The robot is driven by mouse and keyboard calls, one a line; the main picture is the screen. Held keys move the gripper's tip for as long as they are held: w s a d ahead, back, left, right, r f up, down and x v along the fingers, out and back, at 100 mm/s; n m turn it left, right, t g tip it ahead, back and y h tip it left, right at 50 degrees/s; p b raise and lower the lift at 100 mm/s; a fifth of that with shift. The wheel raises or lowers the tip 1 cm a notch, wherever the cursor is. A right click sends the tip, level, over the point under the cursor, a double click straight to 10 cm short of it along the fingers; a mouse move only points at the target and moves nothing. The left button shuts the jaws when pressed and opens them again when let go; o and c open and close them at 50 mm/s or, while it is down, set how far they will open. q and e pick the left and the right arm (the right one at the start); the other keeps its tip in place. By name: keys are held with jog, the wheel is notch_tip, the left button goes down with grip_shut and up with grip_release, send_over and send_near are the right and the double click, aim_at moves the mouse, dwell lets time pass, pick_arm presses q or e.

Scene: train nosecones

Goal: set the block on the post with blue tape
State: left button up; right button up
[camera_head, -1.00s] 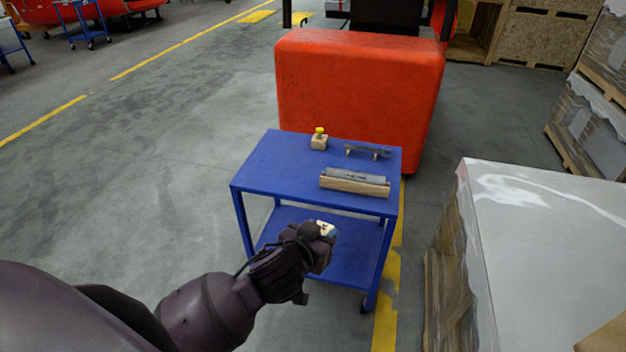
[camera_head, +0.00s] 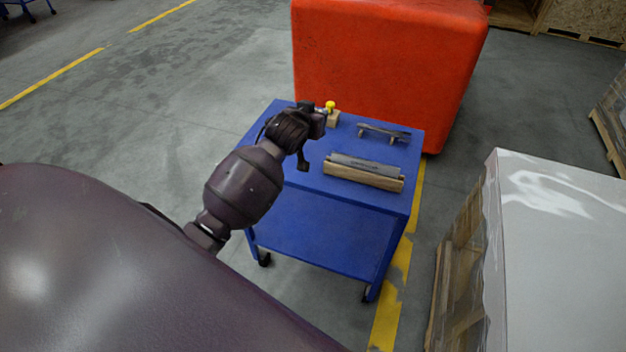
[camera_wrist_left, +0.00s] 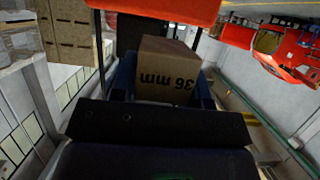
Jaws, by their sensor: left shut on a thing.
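My left gripper (camera_head: 318,118) is over the back left part of the blue cart's top. It is shut on a tan block (camera_wrist_left: 168,72), whose face reads "36 mm" upside down in the left wrist view. In the head view the gripper mostly hides the block. Just right of the gripper, a short piece with a yellow top (camera_head: 330,104) stands on a small wooden base (camera_head: 333,120). I cannot tell whether the gripper touches it. I cannot make out a post with blue tape. My right gripper is not in view.
The blue cart (camera_head: 300,178) also carries a grey bar on short legs (camera_head: 384,131) and a long wooden piece with a grey strip (camera_head: 363,172). A large orange-red body (camera_head: 385,70) stands behind it. A wrapped pallet load (camera_head: 555,240) stands at the right.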

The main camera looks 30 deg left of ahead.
pick_arm(q)
jog(key=b, duration=0.2)
send_over(313, 179)
notch_tip(313, 179, down, 15)
jog(key=shift+s+r, duration=0.15)
jog(key=shift+r, duration=0.05)
jog(key=shift+f+b, duration=0.55)
jog(key=shift+f, duration=2.1)
jog(key=shift+f, duration=0.2)
jog(key=o, duration=0.9)
jog(key=shift+r, duration=0.1)
